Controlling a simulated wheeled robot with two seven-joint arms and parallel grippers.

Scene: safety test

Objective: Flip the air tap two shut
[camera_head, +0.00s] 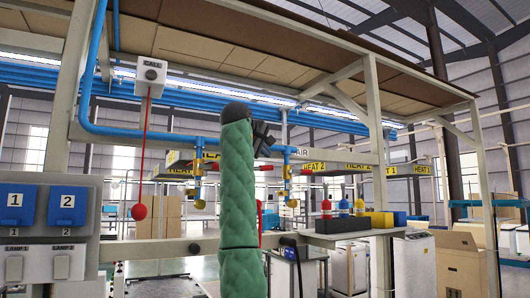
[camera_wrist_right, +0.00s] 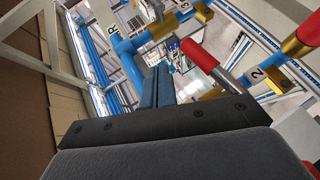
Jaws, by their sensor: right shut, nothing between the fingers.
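In the head view my right gripper (camera_head: 264,140) is a dark shape at the top of my green arm, beside the right-hand blue air drop pipe (camera_head: 287,153). In the right wrist view its fingers (camera_wrist_right: 158,86) are together and empty. There a red-handled lever (camera_wrist_right: 199,56) lies just right of the fingers; I cannot tell whether they touch. A tag "2" (camera_wrist_right: 257,75) sits on a blue pipe near it, with a brass fitting (camera_wrist_right: 297,42) at the upper right. In the head view another drop with a brass-and-yellow tap (camera_head: 197,182) hangs left of my arm. My left gripper is out of view.
A red ball on a cord (camera_head: 139,211) hangs from a labelled box (camera_head: 151,69) at left. Blue numbered switch covers (camera_head: 67,205) sit on a panel at far left. A frame post (camera_head: 377,150) stands right. Blue pipes run overhead. Boxes stand behind.

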